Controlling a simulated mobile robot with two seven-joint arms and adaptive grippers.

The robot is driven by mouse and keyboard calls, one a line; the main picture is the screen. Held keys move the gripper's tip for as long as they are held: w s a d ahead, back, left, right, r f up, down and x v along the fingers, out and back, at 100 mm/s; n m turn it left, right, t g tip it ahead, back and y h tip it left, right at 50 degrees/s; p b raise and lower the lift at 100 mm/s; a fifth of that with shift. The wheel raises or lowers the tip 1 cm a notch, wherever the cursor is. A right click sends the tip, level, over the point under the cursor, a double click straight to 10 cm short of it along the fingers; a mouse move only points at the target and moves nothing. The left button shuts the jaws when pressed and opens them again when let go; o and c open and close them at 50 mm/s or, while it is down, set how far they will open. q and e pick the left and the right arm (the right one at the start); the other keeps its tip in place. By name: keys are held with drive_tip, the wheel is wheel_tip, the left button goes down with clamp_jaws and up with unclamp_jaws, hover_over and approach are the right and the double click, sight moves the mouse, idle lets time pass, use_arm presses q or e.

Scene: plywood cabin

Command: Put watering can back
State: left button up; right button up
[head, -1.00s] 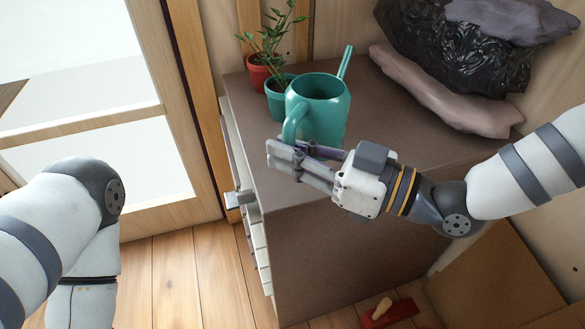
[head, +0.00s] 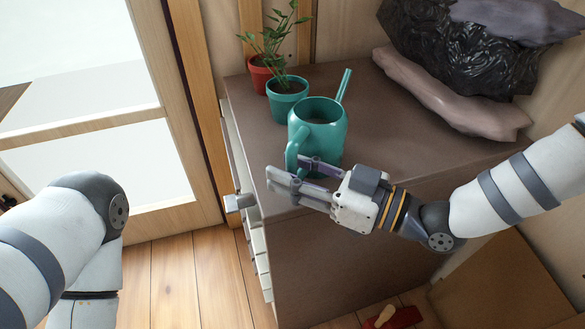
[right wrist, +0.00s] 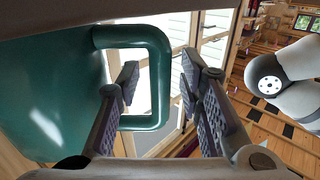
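The teal watering can (head: 322,138) stands upright on the brown cabinet top (head: 390,125), near its front edge. Its spout points to the back right and its handle faces the front left. In the right wrist view the can's handle (right wrist: 160,75) shows between and beyond my fingers, and the can's body fills the left side. My right gripper (head: 285,178) is at the handle, with its fingers apart; the gap also shows in the right wrist view (right wrist: 158,80). I see no finger closed on the handle. My left arm is at the left of the head view, its gripper out of sight.
A teal pot (head: 287,100) with a plant stands just behind the can, and a red pot (head: 261,76) behind that. A dark bag (head: 455,50) and a pinkish one (head: 440,95) lie at the back right. An open drawer (head: 238,202) juts from the cabinet's left.

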drive_tip(key=shift+r, duration=0.3)
drive_tip(key=v, duration=1.2)
drive_tip(key=s+f+m+g+h, duration=0.2)
drive_tip(key=s+f+m+h, duration=0.3)
drive_tip(key=f, duration=0.5)
drive_tip(key=s+f+m+g+h, duration=0.25)
drive_tip(key=s+f, duration=0.35)
drive_tip(key=f, duration=0.4)
drive_tip(key=s+d+f+m+g+h, duration=0.1)
drive_tip(key=s+d, duration=0.3)
drive_tip(key=s, duration=0.5)
drive_tip(key=s+d+f+m+g+h, duration=0.2)
drive_tip(key=s+d+f+g+h, duration=0.1)
drive_tip(key=s, duration=0.7)
drive_tip(key=s+d+f+m+g+h, duration=0.2)
drive_tip(key=s+d+g+h, duration=0.2)
drive_tip(key=s, duration=0.5)
drive_tip(key=shift+s+d+f+p, duration=0.15)
drive_tip(key=shift+d+f+p, duration=0.15)
drive_tip(key=shift+d+p, duration=0.15)
